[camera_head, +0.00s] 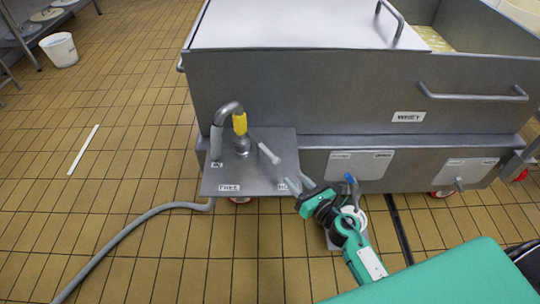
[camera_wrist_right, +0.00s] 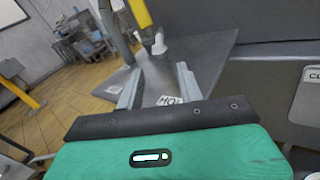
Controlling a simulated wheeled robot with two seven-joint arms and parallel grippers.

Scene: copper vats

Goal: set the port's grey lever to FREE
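The port is a grey metal plate (camera_head: 262,176) at the vat cart's left end, with a bent hose pipe and yellow collar (camera_head: 239,124) on it. The grey lever (camera_head: 267,153) sticks out from the pivot beside the collar, pointing right and toward the front, on the side of a partly covered label starting "HO" (camera_head: 290,186). The FREE label (camera_head: 229,188) is at the plate's front left. My right gripper (camera_head: 298,183) is open and empty at the plate's right front corner, apart from the lever. In the wrist view the lever's pale end (camera_wrist_right: 158,46) shows beyond the open fingers (camera_wrist_right: 158,84). My left gripper is out of view.
The grey vat cart (camera_head: 320,95) stands behind and right of the plate, with a handle (camera_head: 472,97) and front panels. A grey hose (camera_head: 120,235) runs across the tiled floor. A white bucket (camera_head: 60,50) stands far left. The floor left of the plate is mostly clear.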

